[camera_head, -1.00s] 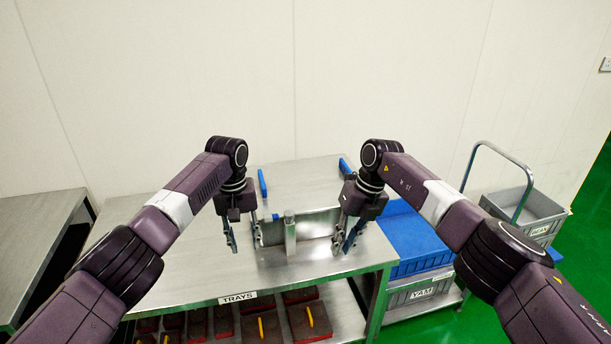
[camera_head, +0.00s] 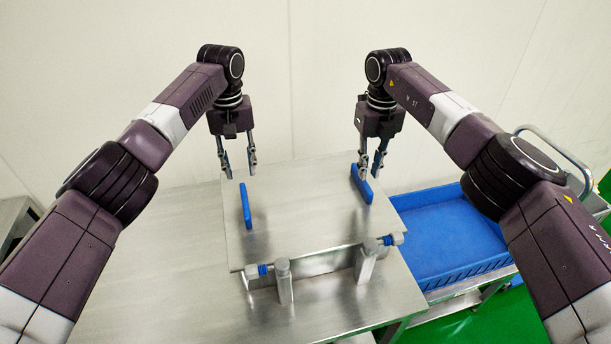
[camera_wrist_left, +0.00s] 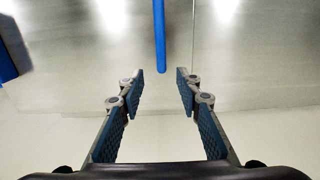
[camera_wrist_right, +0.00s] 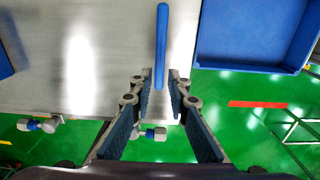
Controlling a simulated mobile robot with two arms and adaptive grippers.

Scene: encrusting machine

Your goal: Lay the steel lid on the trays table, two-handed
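The steel lid (camera_head: 300,219) is a flat plate lying level over the trays table (camera_head: 155,290). Its near edge appears slightly above the tabletop. It has a left blue handle (camera_head: 245,206) and a right blue handle (camera_head: 361,185). My left gripper (camera_head: 240,174) is open and empty above the far end of the left handle; in the left wrist view the handle (camera_wrist_left: 160,35) ends between the fingertips, apart from both. My right gripper (camera_head: 371,175) is open at the right handle. In the right wrist view that handle (camera_wrist_right: 162,45) lies between the parted fingers; contact is unclear.
Two grey posts, left (camera_head: 284,281) and right (camera_head: 366,263), stand at the lid's near edge, with blue-ringed pins beside them. A blue crate (camera_head: 450,240) is right of the table. A white wall (camera_head: 300,70) stands behind. The table's left part is clear.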

